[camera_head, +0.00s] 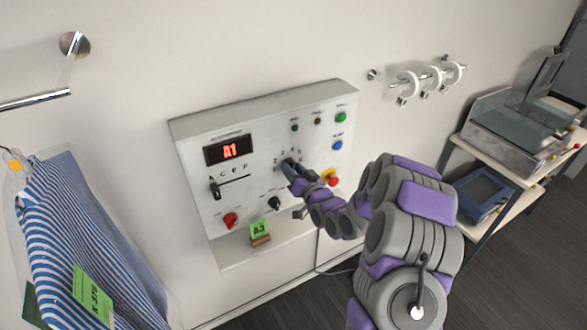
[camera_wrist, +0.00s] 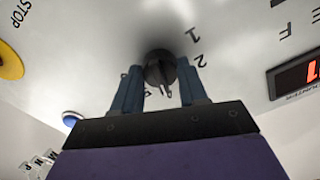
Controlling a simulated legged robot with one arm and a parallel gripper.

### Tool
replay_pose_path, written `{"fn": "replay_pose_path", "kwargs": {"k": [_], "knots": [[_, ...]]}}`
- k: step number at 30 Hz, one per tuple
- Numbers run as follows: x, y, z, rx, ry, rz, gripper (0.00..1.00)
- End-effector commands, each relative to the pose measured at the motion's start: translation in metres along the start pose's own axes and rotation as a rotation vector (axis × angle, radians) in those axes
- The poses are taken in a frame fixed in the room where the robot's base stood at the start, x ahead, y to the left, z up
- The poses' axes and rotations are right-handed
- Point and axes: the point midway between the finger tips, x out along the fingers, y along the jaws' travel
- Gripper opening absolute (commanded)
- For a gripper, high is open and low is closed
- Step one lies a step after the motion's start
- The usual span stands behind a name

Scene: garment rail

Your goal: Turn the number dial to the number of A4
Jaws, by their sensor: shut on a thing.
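The control panel (camera_head: 240,165) on the wall has a red display (camera_head: 228,151) reading A1. The dark round number dial (camera_wrist: 159,68) sits between my two fingers in the wrist view, with 1 and 2 printed beside it; other digits are partly hidden. My gripper (camera_wrist: 160,85) is shut on the dial, one finger on each side. In the head view my gripper (camera_head: 290,168) reaches the panel and mostly covers the dial. The letter slider (camera_head: 214,187) is at the panel's left, below letters including C, E and F.
A red knob (camera_head: 230,219), a black knob (camera_head: 274,203) and a red stop button on yellow (camera_head: 331,178) are near my gripper. A green A3 tag (camera_head: 259,229) stands on the ledge. A striped shirt (camera_head: 70,225) hangs left; a shelf cart (camera_head: 505,160) stands right.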

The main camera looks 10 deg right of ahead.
Motion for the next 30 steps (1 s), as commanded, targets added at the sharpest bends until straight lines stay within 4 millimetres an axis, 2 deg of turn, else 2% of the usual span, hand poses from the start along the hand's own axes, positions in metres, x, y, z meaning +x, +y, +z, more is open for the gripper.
{"fn": "replay_pose_path", "kwargs": {"k": [9,23,24,30], "knots": [[-0.0005,0.0007,0.0027,0.096,-0.006,0.002,0.12],[-0.0005,0.0009,0.0025,0.109,-0.005,0.003,0.12],[-0.0005,0.001,0.0025,0.109,-0.005,0.003,0.44],[-0.0013,0.0,0.0009,0.107,-0.002,0.001,0.64]]}}
